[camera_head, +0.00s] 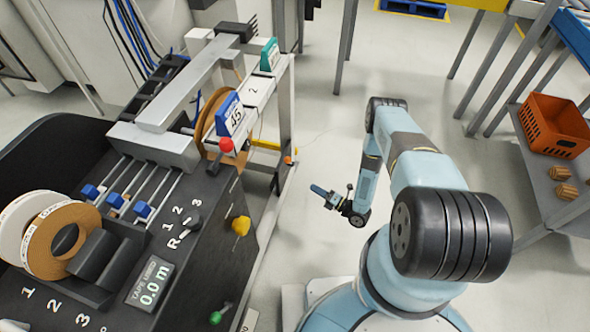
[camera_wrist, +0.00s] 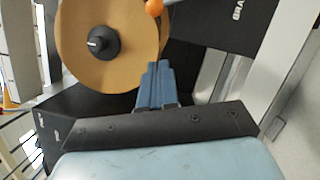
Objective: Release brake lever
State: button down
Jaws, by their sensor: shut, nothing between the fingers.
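In the wrist view an orange ball knob (camera_wrist: 153,7) shows at the top edge, in front of the rim of a large tan roll (camera_wrist: 85,65). Its lever is mostly out of frame. Lettering beginning "BRA" (camera_wrist: 238,10) stands on a dark panel to its right. In the head view a small orange knob (camera_head: 288,160) shows at the machine's right side. My gripper (camera_head: 318,190) is right of and below it, apart from the machine. In the wrist view my blue fingers (camera_wrist: 155,70) are together, empty, and appear below the orange knob.
An orange crate (camera_head: 555,125) sits on a shelf at right. The floor around my gripper is clear.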

jog(key=w+d+r+x, duration=0.1)
jog(key=w+x, duration=0.1)
jog(key=x, duration=1.1)
jog(key=shift+d, duration=0.4)
jog(key=shift+w, duration=0.1)
jog(key=shift+a+r, duration=0.1)
